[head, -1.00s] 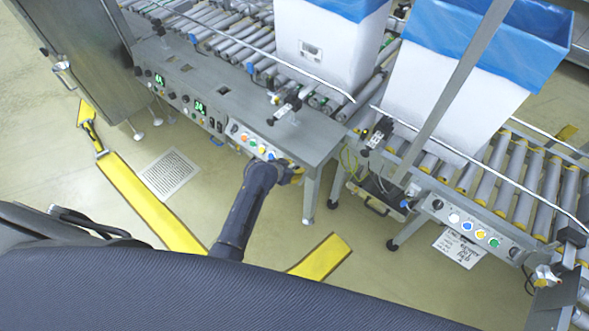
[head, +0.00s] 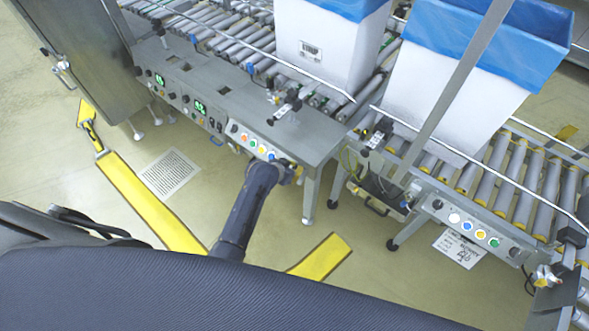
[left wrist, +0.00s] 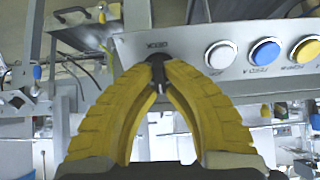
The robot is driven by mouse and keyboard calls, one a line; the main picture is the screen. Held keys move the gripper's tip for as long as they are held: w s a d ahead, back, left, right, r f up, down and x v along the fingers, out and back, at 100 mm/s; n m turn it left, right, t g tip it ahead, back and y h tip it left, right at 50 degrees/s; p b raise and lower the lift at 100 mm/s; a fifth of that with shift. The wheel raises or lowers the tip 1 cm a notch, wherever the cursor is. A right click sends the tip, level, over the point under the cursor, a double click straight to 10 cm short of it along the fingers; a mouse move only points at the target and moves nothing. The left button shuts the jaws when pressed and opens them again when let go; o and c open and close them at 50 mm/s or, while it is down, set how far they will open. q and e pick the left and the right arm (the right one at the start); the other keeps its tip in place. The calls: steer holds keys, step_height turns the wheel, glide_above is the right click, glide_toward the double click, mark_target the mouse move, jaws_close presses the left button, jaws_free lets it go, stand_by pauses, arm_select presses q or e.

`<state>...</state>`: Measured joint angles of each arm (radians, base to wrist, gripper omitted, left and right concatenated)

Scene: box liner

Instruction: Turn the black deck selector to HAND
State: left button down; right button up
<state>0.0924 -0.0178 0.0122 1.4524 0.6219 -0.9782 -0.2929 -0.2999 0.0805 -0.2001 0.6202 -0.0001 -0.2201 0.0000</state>
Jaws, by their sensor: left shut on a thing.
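The black deck selector (left wrist: 158,72) shows in the left wrist view, below an upside-down label that seems to read DECK. My left gripper (left wrist: 160,80) has its two yellow fingers closed around it from both sides. The fingers hide much of the knob, and I cannot read its set position. In the head view my left gripper (head: 288,168) is at the right end of the near button panel (head: 250,140), and the selector is hidden there. My right gripper is not in view.
White (left wrist: 221,54), blue (left wrist: 265,52) and yellow (left wrist: 306,49) buttons sit close to the right of the selector in the wrist view. Lined boxes (head: 335,50) stand on roller conveyors behind. A second button panel (head: 470,228) is at the right.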

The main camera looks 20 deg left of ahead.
arm_select(q)
steer(key=n, duration=0.4)
steer(key=shift+n+y, duration=0.3)
steer(key=shift+n, duration=0.1)
steer(key=shift+w+a+n, duration=0.1)
steer(key=shift+a+n, duration=0.1)
steer(key=shift+n, duration=1.9)
steer(key=c, duration=1.5)
jaws_free()
